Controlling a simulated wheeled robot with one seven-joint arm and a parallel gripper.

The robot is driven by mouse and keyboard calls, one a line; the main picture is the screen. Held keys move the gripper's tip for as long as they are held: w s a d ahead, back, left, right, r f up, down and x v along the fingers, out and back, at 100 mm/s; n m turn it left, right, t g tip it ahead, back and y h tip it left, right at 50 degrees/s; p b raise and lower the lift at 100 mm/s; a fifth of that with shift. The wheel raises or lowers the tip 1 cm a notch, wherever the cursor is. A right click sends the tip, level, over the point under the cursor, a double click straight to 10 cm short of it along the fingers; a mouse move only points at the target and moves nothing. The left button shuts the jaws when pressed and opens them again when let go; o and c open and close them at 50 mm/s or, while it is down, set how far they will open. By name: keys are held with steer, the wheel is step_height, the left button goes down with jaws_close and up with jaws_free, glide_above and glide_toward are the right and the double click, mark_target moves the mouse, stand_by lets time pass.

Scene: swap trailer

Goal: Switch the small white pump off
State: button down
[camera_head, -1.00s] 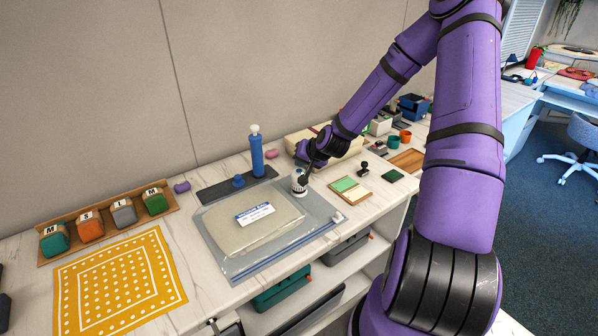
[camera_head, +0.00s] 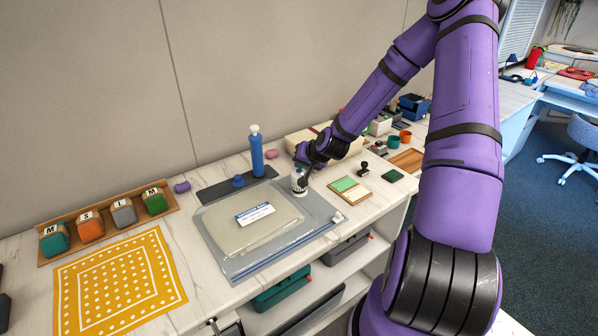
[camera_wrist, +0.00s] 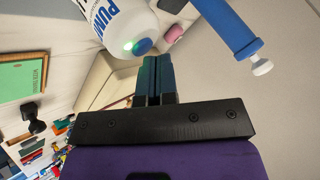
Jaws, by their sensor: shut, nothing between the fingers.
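The small white pump (camera_head: 298,186) stands upright at the back right of the clear storage bag (camera_head: 250,236) in the head view. In the wrist view the white pump (camera_wrist: 112,24) shows part of its dark "PUMP" lettering and a round blue button (camera_wrist: 142,46) with a bright green glow on it. My gripper (camera_wrist: 155,60) is shut and empty. Its fingertips are close by the blue button; I cannot tell whether they touch it. In the head view my gripper (camera_head: 305,176) is at the pump's upper side, partly hiding it.
A blue hand pump (camera_head: 256,155) stands on a dark base behind the bag and also shows in the wrist view (camera_wrist: 228,25). A green-and-wood pad (camera_head: 349,190) and a black stamp (camera_head: 364,170) lie to the right. A yellow dotted cloth (camera_head: 118,280) lies at the left.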

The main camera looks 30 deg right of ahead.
mark_target(301, 170)
steer(key=shift+f, duration=0.15)
steer(key=shift+r, duration=0.9)
steer(key=shift+r, duration=0.1)
step_height(301, 170, up, 6)
steer(key=shift+f, duration=0.1)
stand_by(0.5)
